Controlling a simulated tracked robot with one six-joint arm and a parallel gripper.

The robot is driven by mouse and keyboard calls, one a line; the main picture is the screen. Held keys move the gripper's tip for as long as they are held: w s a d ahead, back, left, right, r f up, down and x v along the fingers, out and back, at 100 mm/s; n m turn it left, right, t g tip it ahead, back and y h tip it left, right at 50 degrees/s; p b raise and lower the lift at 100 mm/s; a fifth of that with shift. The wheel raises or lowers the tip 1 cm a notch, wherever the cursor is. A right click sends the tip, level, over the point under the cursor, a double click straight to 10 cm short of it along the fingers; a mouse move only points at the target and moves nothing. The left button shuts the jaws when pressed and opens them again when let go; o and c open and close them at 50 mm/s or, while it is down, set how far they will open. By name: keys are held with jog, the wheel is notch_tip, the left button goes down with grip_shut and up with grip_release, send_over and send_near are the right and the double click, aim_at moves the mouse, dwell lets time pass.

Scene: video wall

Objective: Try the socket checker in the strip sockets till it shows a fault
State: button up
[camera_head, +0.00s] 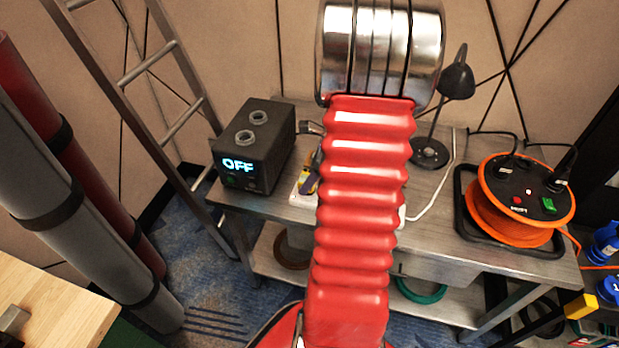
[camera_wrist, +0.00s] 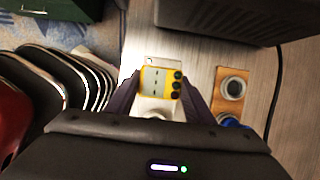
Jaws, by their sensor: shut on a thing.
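In the wrist view the socket checker (camera_wrist: 154,82) is a yellow block with a pale face, small dark marks and several dark round spots along its right side. I see no bright fault light on it. My gripper (camera_wrist: 161,84) is shut on it, one dark finger on each side. The white socket strip (camera_head: 402,216) lies on the grey bench, mostly hidden behind my red arm in the head view. White parts show around the checker in the wrist view; I cannot tell whether the checker sits in a socket or just above one.
A dark box (camera_head: 250,150) reading OFF stands left on the bench (camera_head: 440,200). A black lamp (camera_head: 455,80) and an orange cable reel (camera_head: 515,200) stand right. A white cable runs behind. The wrist view shows a brown board (camera_wrist: 232,82) with round fittings.

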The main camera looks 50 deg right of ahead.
jog(key=shift+f, duration=0.85)
dwell(0.7)
jog(key=o, duration=1.3)
jog(key=shift+c, duration=0.2)
jog(key=shift+o, duration=0.5)
jog(key=shift+o, duration=1.4)
jog(key=shift+r, duration=0.1)
jog(key=shift+r, duration=2.9)
jog(key=shift+n, duration=0.3)
